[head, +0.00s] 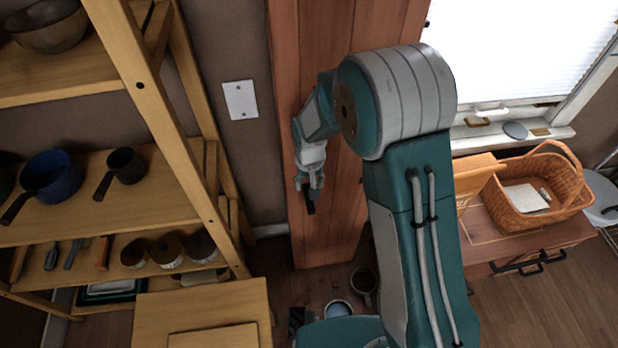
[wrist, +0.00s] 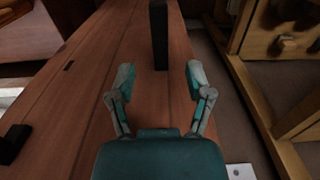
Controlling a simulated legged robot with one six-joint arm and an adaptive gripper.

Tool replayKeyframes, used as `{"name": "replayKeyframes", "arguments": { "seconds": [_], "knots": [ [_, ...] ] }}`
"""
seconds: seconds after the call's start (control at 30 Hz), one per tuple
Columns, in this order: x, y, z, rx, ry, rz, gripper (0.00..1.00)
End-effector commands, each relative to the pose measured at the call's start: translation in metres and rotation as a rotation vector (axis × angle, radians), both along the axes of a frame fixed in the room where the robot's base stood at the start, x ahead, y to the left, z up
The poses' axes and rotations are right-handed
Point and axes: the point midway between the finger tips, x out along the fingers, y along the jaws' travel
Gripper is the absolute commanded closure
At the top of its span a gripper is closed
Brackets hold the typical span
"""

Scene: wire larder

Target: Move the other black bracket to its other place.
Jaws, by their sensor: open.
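A black bracket (head: 310,206) is on the reddish wooden panel (head: 325,235), low and near its left side. In the wrist view it is an upright black bar (wrist: 159,35) in front of the panel (wrist: 100,75). My gripper (head: 308,187) is just above it in the head view. In the wrist view my gripper (wrist: 160,80) is open, with its fingers apart on either side of the bar's line and short of it. Whether they touch it is hard to tell. A second black piece (wrist: 14,143) is at the left edge of the wrist view, with a small dark slot (wrist: 68,66) in the panel between.
A wooden shelf rack (head: 165,110) with pans and jars stands at left. A white wall plate (head: 240,100) is between rack and panel. A wicker basket (head: 540,190) sits on a cabinet at right, below a window. Mugs (head: 364,282) and other small items are low down, near my arm.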

Motion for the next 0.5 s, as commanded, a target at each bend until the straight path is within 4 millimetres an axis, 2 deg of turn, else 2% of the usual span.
{"name": "replayKeyframes", "arguments": {
  "seconds": [0.5],
  "knots": [
    [-0.001,0.000,-0.054,-0.002,0.003,0.000,0.34]
  ]
}}
